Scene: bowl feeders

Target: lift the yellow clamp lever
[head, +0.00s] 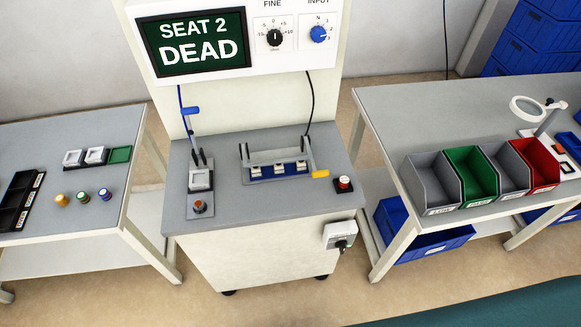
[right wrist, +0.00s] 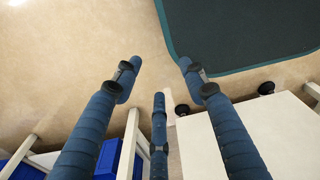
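The yellow clamp lever (head: 320,174) sticks out at the right front of the clamp fixture (head: 250,180) on the grey bench top, in the head view. It appears to lie low, close to level. The fixture has a pale bar across it and several small white parts on a blue strip. My right gripper (right wrist: 160,75) shows only in its wrist view. Its blue fingers are spread apart with nothing between them, over the floor beside a white cabinet. The lever is not in that view. My left gripper is not in view.
A red button (head: 344,184) stands just right of the lever. A probe stand (head: 200,181) is at the bench's left. The display above (head: 193,42) reads "SEAT 2 DEAD". Side tables hold trays on the left and bins (head: 432,181) on the right. Floor gaps separate them.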

